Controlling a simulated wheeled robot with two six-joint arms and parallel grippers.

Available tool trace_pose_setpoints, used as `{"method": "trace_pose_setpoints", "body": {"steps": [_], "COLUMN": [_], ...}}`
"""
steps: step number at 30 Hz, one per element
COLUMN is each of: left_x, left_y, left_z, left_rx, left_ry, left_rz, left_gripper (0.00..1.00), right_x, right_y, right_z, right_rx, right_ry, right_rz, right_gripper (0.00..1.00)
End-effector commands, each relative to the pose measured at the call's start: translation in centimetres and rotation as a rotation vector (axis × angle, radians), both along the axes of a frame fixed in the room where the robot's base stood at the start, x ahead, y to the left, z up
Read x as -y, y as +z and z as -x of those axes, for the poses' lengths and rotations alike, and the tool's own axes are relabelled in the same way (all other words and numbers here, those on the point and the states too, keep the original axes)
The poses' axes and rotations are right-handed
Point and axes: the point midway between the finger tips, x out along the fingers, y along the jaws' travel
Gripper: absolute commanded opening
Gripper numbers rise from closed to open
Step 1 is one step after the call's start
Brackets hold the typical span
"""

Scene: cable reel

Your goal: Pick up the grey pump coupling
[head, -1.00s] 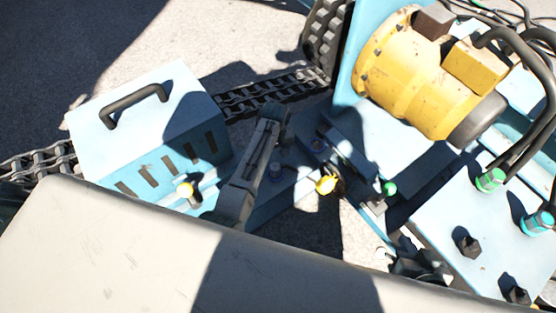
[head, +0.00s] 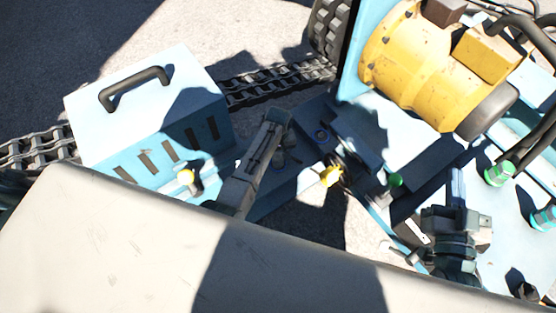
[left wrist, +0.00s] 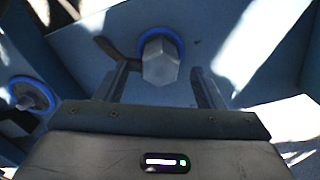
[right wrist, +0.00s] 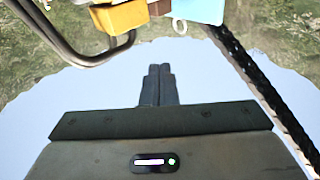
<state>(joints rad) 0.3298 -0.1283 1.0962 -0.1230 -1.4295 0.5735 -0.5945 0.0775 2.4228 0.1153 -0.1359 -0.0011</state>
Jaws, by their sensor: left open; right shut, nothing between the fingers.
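A grey hexagonal coupling (left wrist: 160,62) with a blue ring at its base shows in the left wrist view. My left gripper (left wrist: 159,80) is open, with one finger to each side of it in the picture; I see no contact. A second grey piece (left wrist: 33,95) with a blue ring is at the left there. The head view shows a blue-ringed fitting (head: 320,136) on the dark blue frame; my left arm (head: 255,165) partly hides the area beside it. My right gripper (right wrist: 158,72) is shut and empty; it also shows in the head view (head: 457,180) at the right.
A light blue box (head: 150,90) with a black handle stands left of my left arm. A yellow motor (head: 415,65) is at the upper right. Yellow (head: 331,175) and green (head: 498,173) caps and black hoses (head: 525,140) are nearby.

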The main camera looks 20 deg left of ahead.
Motion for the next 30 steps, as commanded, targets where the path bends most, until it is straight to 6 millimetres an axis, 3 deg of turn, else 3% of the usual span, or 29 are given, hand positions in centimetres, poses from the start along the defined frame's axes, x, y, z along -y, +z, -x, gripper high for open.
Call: {"method": "trace_pose_setpoints", "body": {"steps": [9,19,27,30], "left_x": [0.0,0.0,0.0,0.0], "left_y": [-2.5,-2.6,-2.6,-2.6], "left_z": [0.1,0.0,0.0,0.0], "left_rx": [-0.001,0.000,0.000,0.000], "left_ry": [0.000,0.000,0.000,0.000], "left_rz": [0.000,0.000,0.000,0.001], "left_gripper": [0.63,0.63,0.12,0.07], "right_x": [0.2,0.2,0.2,0.2], "right_y": [5.2,6.0,5.9,5.9], "right_z": [0.0,0.1,0.1,0.0], "right_rx": [0.294,0.329,0.327,0.327], "right_ry": [-0.010,-0.011,-0.011,-0.011], "right_rz": [0.018,0.020,0.020,0.020], "right_gripper": [0.00,0.00,0.00,0.00]}}
